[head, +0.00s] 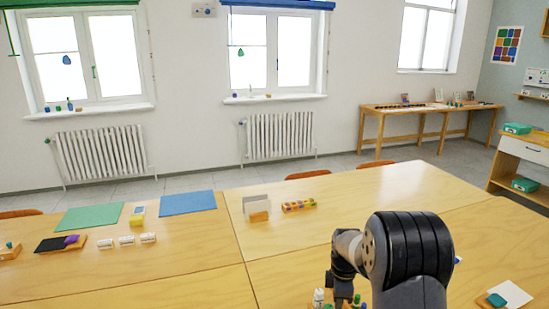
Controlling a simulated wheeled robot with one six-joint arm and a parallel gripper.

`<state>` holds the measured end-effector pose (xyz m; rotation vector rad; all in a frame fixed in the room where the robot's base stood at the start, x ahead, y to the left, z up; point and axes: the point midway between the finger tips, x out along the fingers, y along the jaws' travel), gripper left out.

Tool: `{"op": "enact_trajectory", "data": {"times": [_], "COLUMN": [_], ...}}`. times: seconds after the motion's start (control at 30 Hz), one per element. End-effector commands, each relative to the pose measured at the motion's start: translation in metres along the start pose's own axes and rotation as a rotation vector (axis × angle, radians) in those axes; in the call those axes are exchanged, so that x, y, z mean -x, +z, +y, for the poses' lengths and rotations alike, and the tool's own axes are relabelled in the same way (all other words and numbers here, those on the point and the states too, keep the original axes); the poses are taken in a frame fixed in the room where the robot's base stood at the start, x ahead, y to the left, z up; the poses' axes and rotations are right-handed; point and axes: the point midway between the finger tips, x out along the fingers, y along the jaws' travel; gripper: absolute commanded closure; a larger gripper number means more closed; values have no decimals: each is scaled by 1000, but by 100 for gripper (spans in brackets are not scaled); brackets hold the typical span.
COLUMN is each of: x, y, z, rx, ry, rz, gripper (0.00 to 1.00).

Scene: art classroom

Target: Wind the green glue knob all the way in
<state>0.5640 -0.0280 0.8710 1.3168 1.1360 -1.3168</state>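My arm reaches down over the front table, and its dark end with my gripper (341,291) is at the bottom edge of the head view. The fingertips are hidden or cut off, so I cannot tell if they are open or shut. A small green piece (357,299) stands just right of the gripper, and a white bottle-like piece (318,297) stands just left of it. Another green bit (328,306) shows at the picture's edge. I cannot tell which green piece is the glue knob, nor whether my gripper touches it.
The table (190,285) is clear left of my arm. Green (90,217) and blue (187,203) mats, white blocks (126,241) and a black pad (50,244) lie farther left. An orange rack (299,205) is behind. A white sheet (514,294) lies at right.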

Motion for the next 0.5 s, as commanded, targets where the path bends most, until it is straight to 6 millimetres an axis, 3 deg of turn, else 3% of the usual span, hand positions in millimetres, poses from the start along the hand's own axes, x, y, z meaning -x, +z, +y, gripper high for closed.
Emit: {"op": "enact_trajectory", "data": {"times": [0.5], "x": [0], "y": [0], "z": [0], "rx": [577], "ry": [0], "rz": [0], "gripper": [100]}}
